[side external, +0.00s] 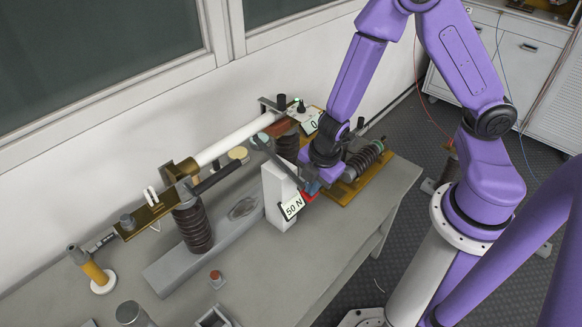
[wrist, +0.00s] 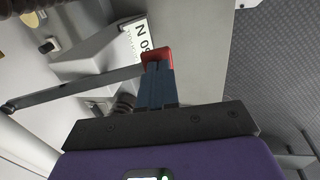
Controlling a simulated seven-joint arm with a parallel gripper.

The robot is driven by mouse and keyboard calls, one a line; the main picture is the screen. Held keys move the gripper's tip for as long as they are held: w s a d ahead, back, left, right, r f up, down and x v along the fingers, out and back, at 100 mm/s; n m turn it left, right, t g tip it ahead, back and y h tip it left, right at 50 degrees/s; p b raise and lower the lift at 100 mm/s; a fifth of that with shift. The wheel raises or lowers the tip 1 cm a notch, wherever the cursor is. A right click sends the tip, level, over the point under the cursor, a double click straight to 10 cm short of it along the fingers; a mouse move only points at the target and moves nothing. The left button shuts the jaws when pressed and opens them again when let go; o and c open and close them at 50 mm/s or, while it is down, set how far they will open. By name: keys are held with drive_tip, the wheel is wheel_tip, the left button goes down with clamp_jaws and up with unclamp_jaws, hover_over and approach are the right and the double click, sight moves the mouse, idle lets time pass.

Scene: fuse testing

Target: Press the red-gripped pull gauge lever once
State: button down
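The pull gauge is a white upright block (side external: 277,190) with a "50 N" label (side external: 292,207). The label also shows in the wrist view (wrist: 140,42). A grey lever bar (wrist: 85,88) ends in a red grip (wrist: 157,54); the grip is partly visible beside the block in the side view (side external: 309,197). My gripper (wrist: 156,75) has its blue fingers together, with no gap visible between them. The fingertips are at the red grip and appear to touch it. In the side view my gripper (side external: 312,187) is low beside the block, mostly hidden by my wrist.
A long white fuse tube (side external: 240,138) on ribbed brown insulators (side external: 193,228) stands behind the gauge. Another ribbed insulator (side external: 365,158) on a brass-coloured plate is right of my wrist. The grey table (side external: 290,275) has free room at the front.

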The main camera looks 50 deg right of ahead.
drive_tip(key=shift+r, duration=0.1)
drive_tip(key=shift+s+r, duration=0.25)
drive_tip(key=shift+r, duration=0.9)
drive_tip(key=shift+s+r, duration=0.25)
drive_tip(key=shift+r, duration=0.85)
wheel_tip(320, 180, up, 7)
drive_tip(key=shift+s, duration=0.45)
drive_tip(key=s+d+r+m+g, duration=0.1)
drive_tip(key=s+r+m, duration=0.1)
drive_tip(key=s, duration=0.5)
drive_tip(key=s+d+r+m+g, duration=0.1)
drive_tip(key=s+r+m, duration=0.2)
drive_tip(key=s+r, duration=0.2)
drive_tip(key=shift+s, duration=1.15)
drive_tip(key=shift+d, duration=0.1)
